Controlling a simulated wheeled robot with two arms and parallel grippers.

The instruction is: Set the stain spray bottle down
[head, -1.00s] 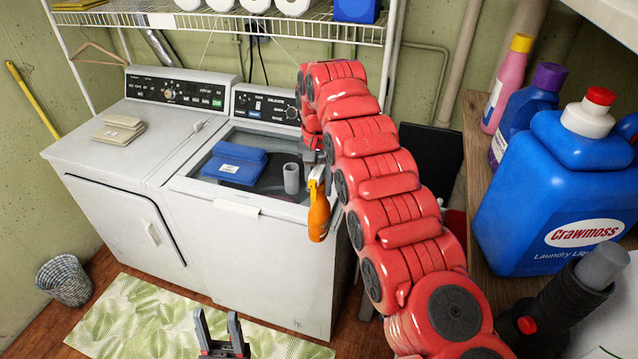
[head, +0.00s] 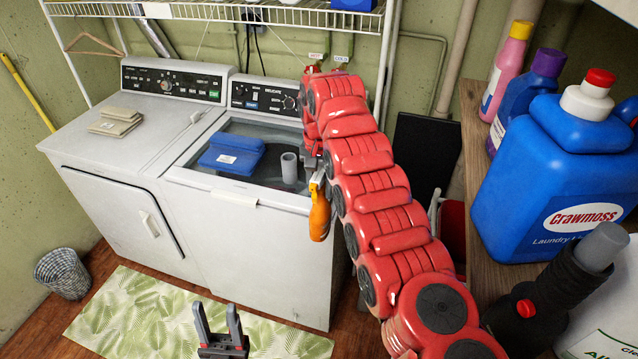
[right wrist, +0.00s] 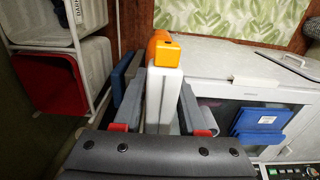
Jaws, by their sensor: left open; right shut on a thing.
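The stain spray bottle (head: 320,214) is orange with a white part and hangs at the washer's front right corner in the head view. In the right wrist view the bottle (right wrist: 165,88) stands between the two fingers, white below and orange at its far end. My right gripper (right wrist: 158,100) is shut on it; in the head view my red right arm partly hides this gripper. I cannot tell whether the bottle touches the washer (head: 245,232). My left gripper (head: 219,328) is open and empty at the bottom of the head view, over the leafy mat.
Folded tan cloths (head: 117,122) lie on the dryer. A wooden shelf (head: 474,165) at right holds a large blue detergent jug (head: 555,190) and other bottles. A wire rack hangs above.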

